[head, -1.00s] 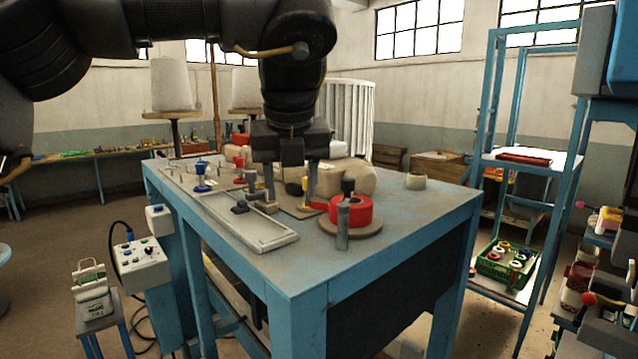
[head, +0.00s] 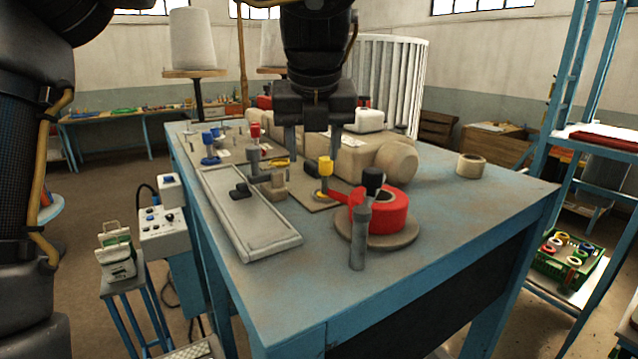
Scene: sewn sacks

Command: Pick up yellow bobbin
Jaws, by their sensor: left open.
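The yellow bobbin (head: 325,167) stands upright on a thin tan board (head: 312,193) near the middle of the blue table (head: 440,220). My left gripper (head: 313,148) points down from the top, with its two fingers apart and nothing between them. Its fingertips appear just above and a little left of the bobbin in the picture. I cannot tell how far apart in depth they are. My right gripper is not in view.
A red tape roll (head: 385,212) on a round base, with a grey post (head: 360,235) before it, stands near the bobbin. A long grey tray (head: 275,243) lies to the left, tan sacks (head: 350,160) behind. The table's right front is clear.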

